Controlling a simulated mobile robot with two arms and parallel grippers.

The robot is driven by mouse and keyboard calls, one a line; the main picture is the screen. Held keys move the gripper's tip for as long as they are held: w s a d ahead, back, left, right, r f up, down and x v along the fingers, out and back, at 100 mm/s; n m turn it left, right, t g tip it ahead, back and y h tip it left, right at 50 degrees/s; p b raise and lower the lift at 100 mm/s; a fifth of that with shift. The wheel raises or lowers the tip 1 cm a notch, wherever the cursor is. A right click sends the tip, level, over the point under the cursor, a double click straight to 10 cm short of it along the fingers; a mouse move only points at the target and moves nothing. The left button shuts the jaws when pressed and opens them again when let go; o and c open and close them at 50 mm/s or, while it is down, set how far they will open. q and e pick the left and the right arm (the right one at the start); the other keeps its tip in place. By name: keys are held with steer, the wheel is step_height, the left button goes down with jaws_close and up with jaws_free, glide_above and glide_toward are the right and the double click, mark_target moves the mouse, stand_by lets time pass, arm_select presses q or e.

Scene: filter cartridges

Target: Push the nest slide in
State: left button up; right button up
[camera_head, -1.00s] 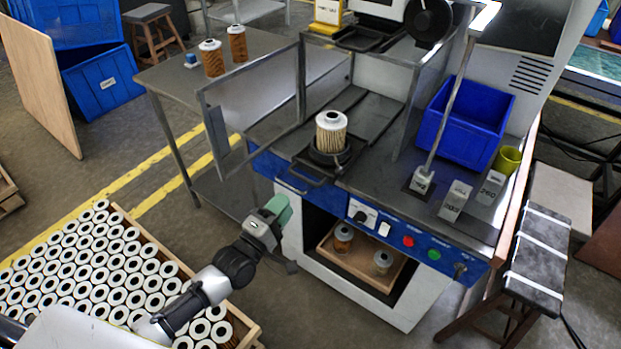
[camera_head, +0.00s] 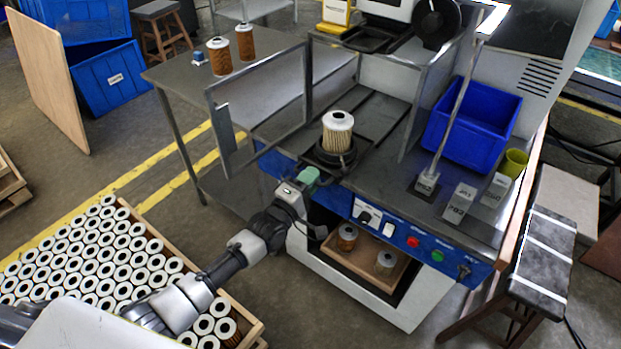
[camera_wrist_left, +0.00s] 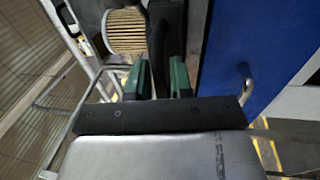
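The nest slide (camera_head: 318,157) is a dark plate at the front of the machine's worktop, with a round holder on it. A pleated filter cartridge (camera_head: 338,135) with a white top stands upright in the holder. It also shows in the left wrist view (camera_wrist_left: 126,32). My left gripper (camera_head: 309,177) is at the slide's front handle. In the left wrist view its two green fingers (camera_wrist_left: 160,80) are apart, with a dark bar between or just beyond them. I cannot tell whether they touch it. My right gripper is not in view.
A hinged clear guard (camera_head: 260,110) stands open left of the slide. A blue bin (camera_head: 472,125) and grey weights (camera_head: 460,200) are on the right of the worktop. Buttons (camera_head: 412,241) line the blue front panel. A crate of cartridges (camera_head: 243,322) is at lower left.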

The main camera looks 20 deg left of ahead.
mark_target(322, 170)
arm_select(q)
jaws_close()
steer(key=b+x, duration=0.1)
steer(key=x, duration=0.1)
steer(key=f+b+x, duration=0.1)
steer(key=b+x, duration=0.1)
steer(key=shift+w+d, duration=0.2)
steer(key=shift+w, duration=0.2)
steer(key=shift+s+r, duration=0.1)
steer(key=shift+o, duration=1.7)
jaws_free()
steer(key=shift+a, duration=0.1)
steer(key=shift+s, duration=0.1)
